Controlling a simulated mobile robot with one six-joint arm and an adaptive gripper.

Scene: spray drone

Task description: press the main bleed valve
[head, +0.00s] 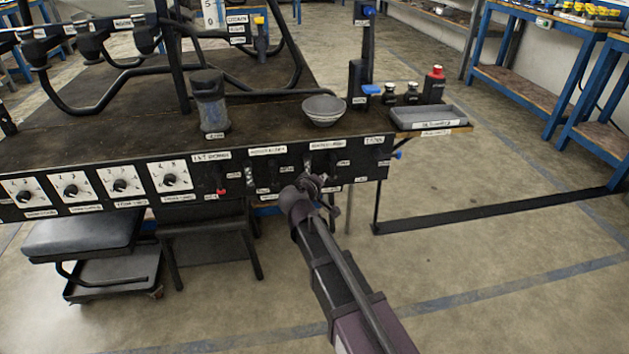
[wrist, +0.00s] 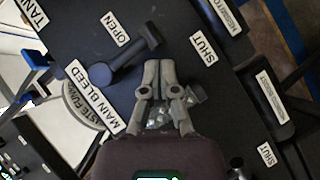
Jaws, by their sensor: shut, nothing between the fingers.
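The main bleed valve (wrist: 125,60) shows in the wrist view as a black lever with a round hub, on a dark panel. Its "MAIN BLEED" label (wrist: 94,96) is at the lower left, with an "OPEN" label (wrist: 115,29) above the lever and a "SHUT" label (wrist: 203,50) to the right. My gripper (wrist: 159,64) is shut and empty, its fingertips just below and right of the lever's outer end. I cannot tell whether they touch it. In the head view my gripper (head: 311,182) is at the front panel and covers part of the controls there.
The bench's front panel (head: 105,200) carries several dials at the left and a red-tipped control (head: 221,191). A grey bowl (head: 323,110) and a dark cylinder (head: 209,102) stand on top. A grey tray (head: 428,117) is at the right. The floor at right is mostly clear.

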